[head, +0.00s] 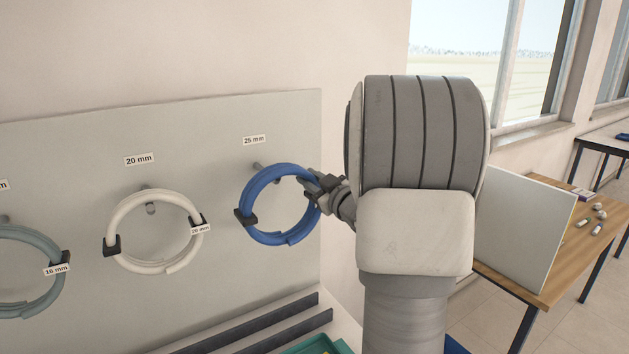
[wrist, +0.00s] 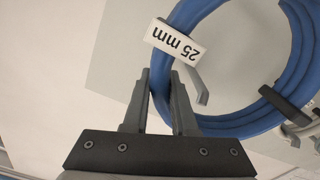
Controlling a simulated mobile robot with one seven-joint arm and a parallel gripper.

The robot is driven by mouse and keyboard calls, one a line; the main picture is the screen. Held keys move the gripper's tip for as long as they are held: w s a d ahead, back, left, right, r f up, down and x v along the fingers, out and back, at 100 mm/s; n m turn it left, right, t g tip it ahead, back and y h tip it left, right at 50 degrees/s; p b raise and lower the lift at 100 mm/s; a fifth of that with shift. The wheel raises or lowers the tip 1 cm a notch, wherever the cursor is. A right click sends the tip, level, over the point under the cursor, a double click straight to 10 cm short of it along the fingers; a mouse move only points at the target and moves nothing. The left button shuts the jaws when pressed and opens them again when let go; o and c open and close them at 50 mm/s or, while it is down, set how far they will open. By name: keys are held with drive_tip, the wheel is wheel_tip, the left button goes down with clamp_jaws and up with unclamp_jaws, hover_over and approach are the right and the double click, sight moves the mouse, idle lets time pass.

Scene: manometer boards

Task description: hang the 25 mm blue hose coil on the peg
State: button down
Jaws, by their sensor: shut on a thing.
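The blue hose coil (head: 278,170) is a ring with dark straps, in front of the grey board under its 25 mm label (head: 254,140). My gripper (head: 318,188) is shut on the coil's right side; the wrist view shows the blue hose (wrist: 245,122) between the fingers (wrist: 160,100). A white 25 mm tag (wrist: 175,40) hangs on the coil near the fingers. The grey peg (head: 258,166) shows at the coil's upper left rim, and a small grey bit shows just inside the ring. I cannot tell for sure whether the peg passes through the coil.
The white 20 mm coil (head: 118,220) hangs on its peg to the left, and the grey-green 16 mm coil (head: 30,236) is further left. Dark rails (head: 250,326) and a green tray (head: 312,346) lie below the board (head: 220,125). A wooden table (head: 560,262) stands right.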

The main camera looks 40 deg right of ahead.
drive_tip(key=w+f, duration=0.1)
drive_tip(key=w, duration=0.5)
drive_tip(key=shift+w+d+f+b, duration=0.2)
drive_tip(key=shift+w+f+b, duration=0.1)
drive_tip(key=shift+f+b, duration=0.1)
idle(0.4)
idle(0.4)
drive_tip(key=c, duration=0.6)
unclamp_jaws()
drive_tip(key=shift+c, duration=0.2)
drive_tip(key=shift+f, duration=0.1)
drive_tip(key=shift+s, duration=0.15)
drive_tip(key=s+a+b, duration=0.1)
drive_tip(key=s+b, duration=0.1)
drive_tip(key=s, duration=1.5)
